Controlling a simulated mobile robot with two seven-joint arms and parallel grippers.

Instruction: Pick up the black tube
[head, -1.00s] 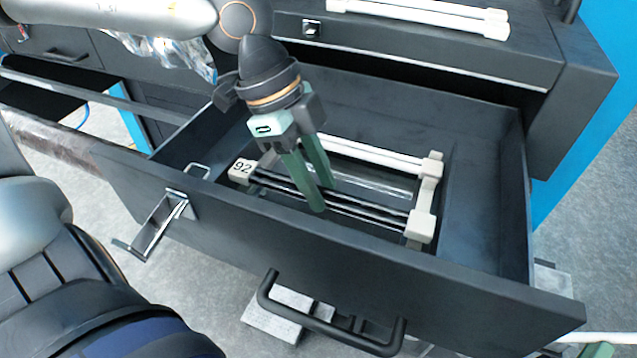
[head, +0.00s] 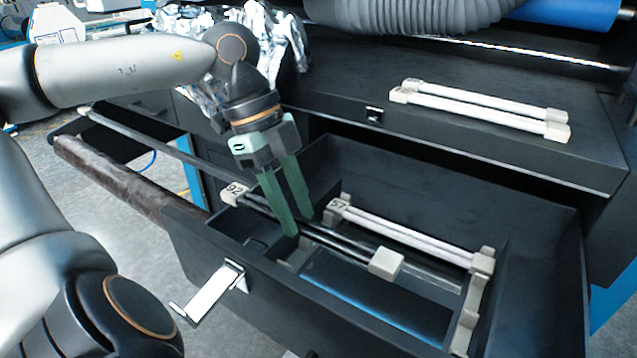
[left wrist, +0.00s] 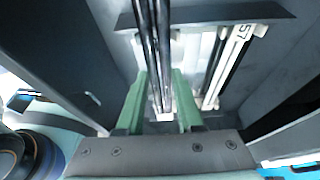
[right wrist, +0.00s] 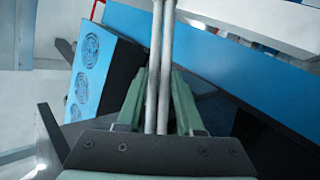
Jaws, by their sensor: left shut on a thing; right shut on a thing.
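The black tube (head: 345,243), a pair of dark rods, has a white end block marked 92 (head: 235,191) and another white block (head: 387,263). My left gripper (head: 302,224) is shut on its rods at mid-length, above the open drawer's front part. In the left wrist view, the black rods (left wrist: 152,50) run between the green fingers (left wrist: 160,100). In the right wrist view, my right gripper (right wrist: 157,100) is shut on a pair of grey-white rods (right wrist: 161,45); their ends are out of view. The right gripper is outside the head view.
White rods marked 57 (head: 410,236) lie in the open drawer (head: 540,290). A bare white holder (head: 467,330) shows at its right. Two white rod pieces (head: 480,105) lie on the cabinet top.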

